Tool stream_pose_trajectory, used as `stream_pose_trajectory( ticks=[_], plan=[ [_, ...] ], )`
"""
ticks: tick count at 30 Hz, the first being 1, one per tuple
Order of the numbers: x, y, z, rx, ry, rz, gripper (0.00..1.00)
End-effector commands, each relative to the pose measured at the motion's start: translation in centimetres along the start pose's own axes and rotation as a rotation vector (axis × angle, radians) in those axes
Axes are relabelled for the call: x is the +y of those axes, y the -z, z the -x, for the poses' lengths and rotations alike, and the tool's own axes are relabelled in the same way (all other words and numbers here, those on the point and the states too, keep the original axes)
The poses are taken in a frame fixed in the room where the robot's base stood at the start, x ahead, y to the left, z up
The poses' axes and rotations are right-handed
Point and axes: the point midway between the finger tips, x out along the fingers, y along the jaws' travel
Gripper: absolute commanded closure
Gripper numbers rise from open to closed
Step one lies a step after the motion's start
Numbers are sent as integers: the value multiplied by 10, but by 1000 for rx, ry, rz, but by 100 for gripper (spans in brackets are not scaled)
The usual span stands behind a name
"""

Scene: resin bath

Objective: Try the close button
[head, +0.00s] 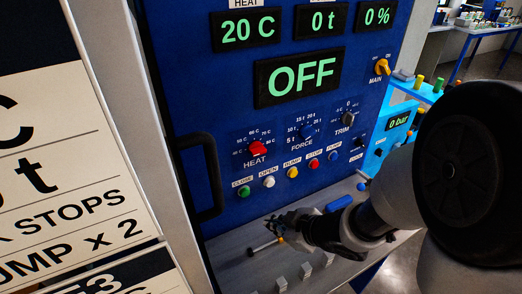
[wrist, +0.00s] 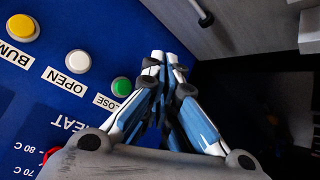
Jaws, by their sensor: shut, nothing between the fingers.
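The green close button (head: 243,191) is at the left end of the button row on the blue panel, with its CLOSE label above it. My gripper (head: 275,223) is in front of the panel, below and to the right of the close button in the head view. Its fingers (wrist: 166,62) are together and empty. I see a gap between the fingertips and the button in the picture; their depth from the panel is hard to tell.
The white open button (head: 268,182), yellow bump button (head: 292,172) and red stop button (head: 314,163) sit right of it. A black handle (head: 208,175) stands out at the left. A small lever (head: 263,246) rises from the grey ledge (head: 235,270) below.

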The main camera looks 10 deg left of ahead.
Motion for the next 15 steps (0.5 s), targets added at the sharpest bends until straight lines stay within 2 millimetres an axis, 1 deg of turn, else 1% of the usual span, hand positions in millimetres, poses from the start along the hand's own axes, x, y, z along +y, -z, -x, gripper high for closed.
stream_pose_trajectory(
  ticks=[1,4,15],
  plan=[
    [-6,1,-4,14,23,6,100],
    [-11,3,-6,29,41,11,100],
    [-9,5,-8,30,39,12,100]
  ],
)
